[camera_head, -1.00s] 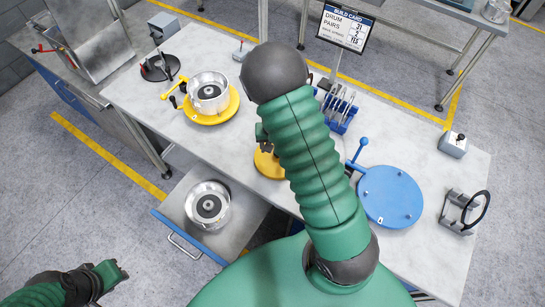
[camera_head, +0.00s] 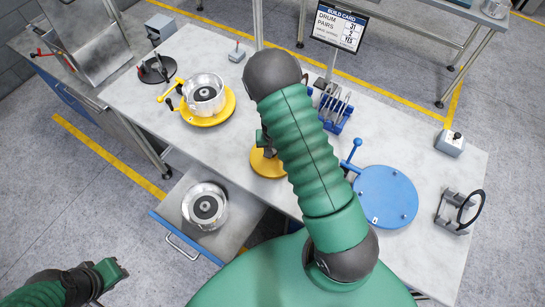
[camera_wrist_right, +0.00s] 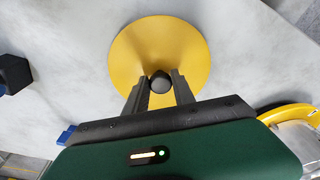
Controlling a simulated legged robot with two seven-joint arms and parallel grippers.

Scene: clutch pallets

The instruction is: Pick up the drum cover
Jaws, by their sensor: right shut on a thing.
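The drum cover, a yellow disc with a dark knob, shows whole in the right wrist view (camera_wrist_right: 158,42) over the pale bench top. In the head view its yellow edge (camera_head: 264,166) shows beside my right arm, which hides the rest. My right gripper (camera_wrist_right: 158,84) has its two fingers on either side of the knob and is shut on it. I cannot tell whether the disc touches the bench or hangs just above it. My left gripper (camera_head: 118,270) is at the lower left of the head view, away from the bench, its jaw gap unclear.
A silver drum (camera_head: 203,91) sits on a yellow base (camera_head: 209,119) at the bench's left. Another drum (camera_head: 207,207) is in the open drawer (camera_head: 243,215). A blue disc (camera_head: 386,196) with a handle, a blue rack (camera_head: 338,113) and a wheel fixture (camera_head: 461,211) stand to the right.

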